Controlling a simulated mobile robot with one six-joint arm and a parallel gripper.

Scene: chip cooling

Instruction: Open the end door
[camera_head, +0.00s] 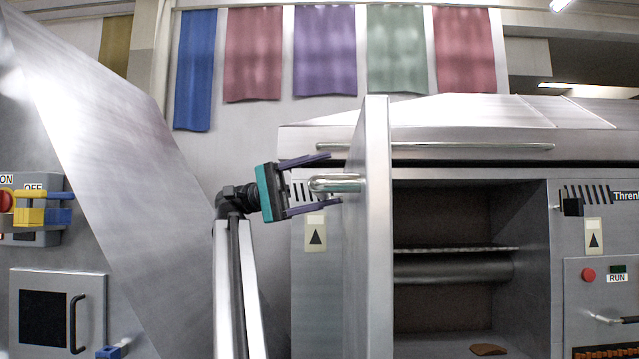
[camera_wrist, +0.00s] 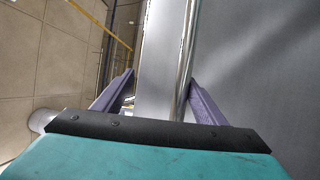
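The end door (camera_head: 377,230) is a grey metal panel, seen nearly edge-on in the head view. It stands swung out from the machine, with the opening uncovered to its right. Its bar handle (camera_head: 337,183) sticks out to the left. My gripper (camera_head: 332,179) is at the handle with its purple fingers spread wide, one above and one below the bar. In the wrist view the handle (camera_wrist: 186,60) runs between the fingers (camera_wrist: 160,92), nearer the right one. The fingers look apart from the bar, though contact is hard to judge.
The open compartment (camera_head: 455,225) shows a rack, a roller and a brown piece (camera_head: 488,350) on its floor. A control panel (camera_head: 600,290) is at the right. A slanted metal sheet (camera_head: 100,130) and a switch box (camera_head: 35,210) stand at the left.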

